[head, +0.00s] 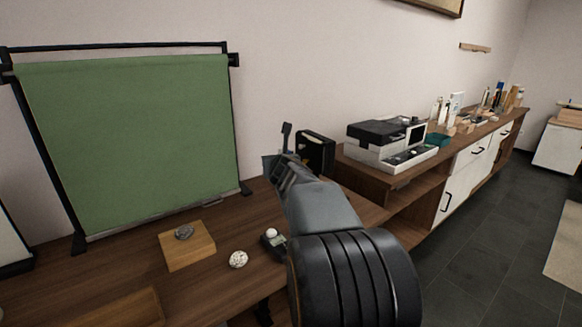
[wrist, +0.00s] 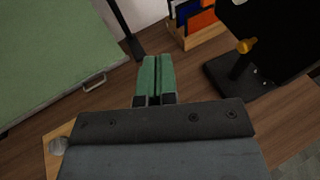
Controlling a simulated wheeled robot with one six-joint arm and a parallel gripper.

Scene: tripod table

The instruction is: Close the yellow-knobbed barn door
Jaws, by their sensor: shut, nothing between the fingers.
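A yellow knob (wrist: 247,46) shows in the wrist view, in front of a large black panel (wrist: 285,30) at the upper right. A black stand base (wrist: 225,82) rests on the wooden table below it. I cannot tell how far the barn door is open. In the head view a black boxy thing (head: 316,150) stands behind my gripper, partly hidden, and no yellow knob shows there. My gripper (wrist: 153,64) has green fingers that are shut and empty. They point over the table, left of the knob and apart from it. It also shows in the head view (head: 279,165).
A green screen (head: 130,130) on a black frame stands at the left. A wooden block with a grey stone (head: 187,245), a speckled white ball (head: 238,259) and a small dark item with a white ball (head: 272,238) sit nearby. A wooden holder (wrist: 198,32) holds blue and orange cards.

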